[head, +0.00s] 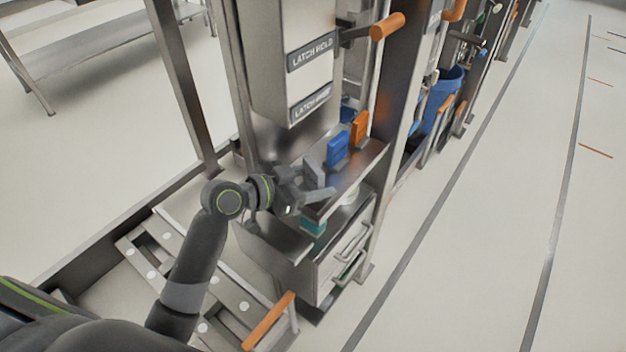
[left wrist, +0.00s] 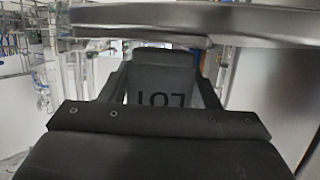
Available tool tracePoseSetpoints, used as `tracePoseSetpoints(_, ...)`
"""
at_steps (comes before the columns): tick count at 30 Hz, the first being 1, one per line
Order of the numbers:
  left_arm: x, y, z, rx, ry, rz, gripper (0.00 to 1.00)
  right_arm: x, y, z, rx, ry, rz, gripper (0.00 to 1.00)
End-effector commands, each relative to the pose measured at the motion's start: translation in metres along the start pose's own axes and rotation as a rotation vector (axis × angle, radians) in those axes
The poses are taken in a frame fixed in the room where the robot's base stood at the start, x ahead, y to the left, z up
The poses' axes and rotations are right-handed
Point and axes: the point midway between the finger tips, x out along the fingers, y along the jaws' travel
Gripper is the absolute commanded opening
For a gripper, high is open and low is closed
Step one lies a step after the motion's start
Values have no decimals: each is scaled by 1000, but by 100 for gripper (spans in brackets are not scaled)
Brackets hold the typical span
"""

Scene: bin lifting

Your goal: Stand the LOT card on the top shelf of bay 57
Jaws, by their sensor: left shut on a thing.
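The LOT card (left wrist: 160,92) is a dark grey plate with its letters upside down in the left wrist view. My left gripper (left wrist: 163,84) is shut on it, one finger at each side. In the head view my left gripper (head: 300,196) is at the left end of a metal shelf (head: 350,178), below the latch box. I cannot clearly pick out the card there. In the left wrist view a metal edge (left wrist: 200,22) crosses just above the card; I cannot tell whether they touch. The bay number is not readable. My right gripper is not in view.
Grey (head: 314,172), blue (head: 337,150) and orange (head: 361,127) upright pieces stand in a row on the shelf. A box with LATCH labels (head: 290,60) hangs above. A teal block (head: 313,226) and drawers (head: 340,250) are below. The floor aisle at right is clear.

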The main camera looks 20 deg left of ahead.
Motion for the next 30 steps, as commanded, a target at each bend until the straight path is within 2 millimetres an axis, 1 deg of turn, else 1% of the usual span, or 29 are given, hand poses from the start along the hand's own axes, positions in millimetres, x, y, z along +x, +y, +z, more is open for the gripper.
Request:
tracePoseSetpoints(8,2,0,6,0,1,0,28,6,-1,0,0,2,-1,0)
tracePoseSetpoints(9,2,0,5,0,1,0,60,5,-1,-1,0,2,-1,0)
tracePoseSetpoints(14,2,0,5,0,0,0,81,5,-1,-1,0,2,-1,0)
tracePoseSetpoints(30,2,0,5,0,0,0,81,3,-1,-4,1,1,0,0)
